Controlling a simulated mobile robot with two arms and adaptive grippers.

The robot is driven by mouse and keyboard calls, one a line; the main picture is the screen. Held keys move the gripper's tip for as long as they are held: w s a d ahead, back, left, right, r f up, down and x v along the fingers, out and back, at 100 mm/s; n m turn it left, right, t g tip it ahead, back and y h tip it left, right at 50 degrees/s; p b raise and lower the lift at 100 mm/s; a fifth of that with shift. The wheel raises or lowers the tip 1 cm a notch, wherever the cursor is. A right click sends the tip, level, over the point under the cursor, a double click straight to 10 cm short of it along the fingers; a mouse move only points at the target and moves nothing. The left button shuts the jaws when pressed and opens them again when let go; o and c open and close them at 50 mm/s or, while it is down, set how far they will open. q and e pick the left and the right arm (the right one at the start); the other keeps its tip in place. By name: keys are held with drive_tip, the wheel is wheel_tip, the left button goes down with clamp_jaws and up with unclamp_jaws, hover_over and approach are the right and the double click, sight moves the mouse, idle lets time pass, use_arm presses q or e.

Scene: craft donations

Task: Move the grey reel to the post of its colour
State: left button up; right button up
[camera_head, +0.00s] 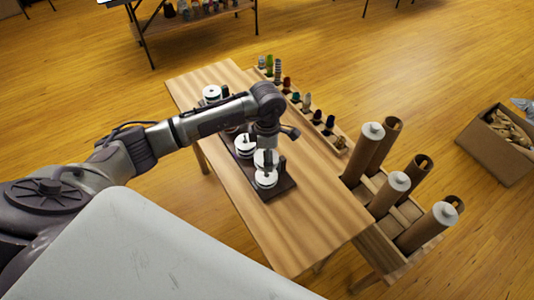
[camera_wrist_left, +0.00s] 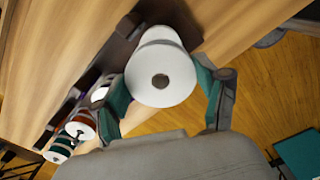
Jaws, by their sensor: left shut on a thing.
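My left gripper (camera_head: 266,150) points down over a dark board (camera_head: 286,187) on the wooden table. In the left wrist view its teal fingers (camera_wrist_left: 165,100) are shut on a pale, white to light grey reel (camera_wrist_left: 160,88), one on each side. A second pale part (camera_wrist_left: 160,36) shows just behind it; I cannot tell whether it is another reel. A teal-banded reel (camera_wrist_left: 60,149) and a red-brown reel (camera_wrist_left: 81,126) stand farther along. Another white reel (camera_head: 211,92) is at the table's far end. Post colours are not clear, and the arm hides part of the board. My right gripper is out of view.
A long narrow tray (camera_head: 325,131) with several coloured spools runs along the table's right side. Tall cardboard tubes (camera_head: 362,150) stand in a box close to the table's right corner. A cardboard box (camera_head: 490,150) is on the floor. The near tabletop (camera_head: 310,235) is clear.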

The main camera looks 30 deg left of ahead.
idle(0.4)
use_arm(q)
drive_tip(key=shift+f+b, duration=3.1)
drive_tip(key=shift+f, duration=0.3)
drive_tip(key=o, duration=1)
drive_tip(key=shift+r, duration=0.15)
wheel_tip(320, 180, up, 12)
drive_tip(key=shift+f, duration=0.1)
